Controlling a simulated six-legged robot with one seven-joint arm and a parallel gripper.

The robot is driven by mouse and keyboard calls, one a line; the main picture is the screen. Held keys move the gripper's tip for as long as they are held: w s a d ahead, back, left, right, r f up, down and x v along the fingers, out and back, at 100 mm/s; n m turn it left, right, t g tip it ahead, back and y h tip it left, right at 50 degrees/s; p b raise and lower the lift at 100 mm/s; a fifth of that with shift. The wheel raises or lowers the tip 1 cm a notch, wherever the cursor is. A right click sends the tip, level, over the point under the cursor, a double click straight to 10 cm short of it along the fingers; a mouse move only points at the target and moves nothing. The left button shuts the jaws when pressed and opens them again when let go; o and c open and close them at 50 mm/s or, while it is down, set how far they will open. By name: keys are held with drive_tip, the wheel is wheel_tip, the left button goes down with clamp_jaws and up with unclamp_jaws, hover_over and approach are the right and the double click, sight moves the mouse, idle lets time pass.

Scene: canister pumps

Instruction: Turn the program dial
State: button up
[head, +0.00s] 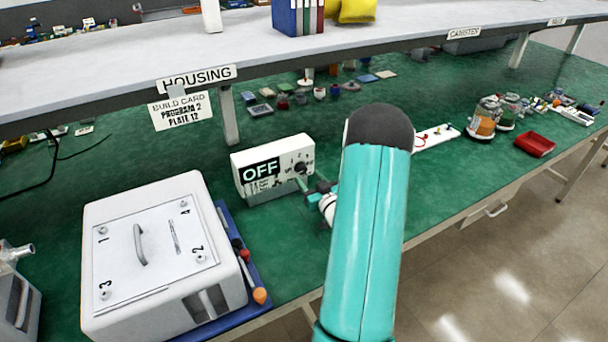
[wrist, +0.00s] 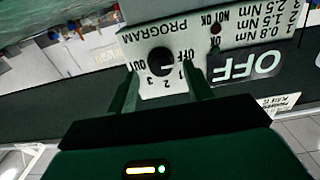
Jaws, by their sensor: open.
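The program dial (wrist: 160,62) is a round black knob on the front of a white control box (head: 248,161). In the wrist view the box face appears upside down, with "PROGRAM", "OUT" and the numbers 1, 2, 3 printed around the dial. My gripper (wrist: 162,80) is open, its two fingers on either side of the dial. I cannot tell whether they touch it. In the head view my gripper (head: 306,185) is small at the box's right front, and my arm hides part of the bench behind it. A sign on the box reads "OFF" (head: 261,171).
A build card (head: 181,110) on the shelf edge reads "PROGRAM 2, PLATE 12". A white housing (head: 150,250) stands on a blue tray (head: 262,277) at the front left, with screwdrivers beside it. Jars (head: 484,118) and a red bin (head: 535,144) are at the right.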

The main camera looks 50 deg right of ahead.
sight(301, 169)
drive_tip(key=shift+x, duration=1.45)
drive_tip(key=c, duration=1)
drive_tip(key=shift+o, duration=0.2)
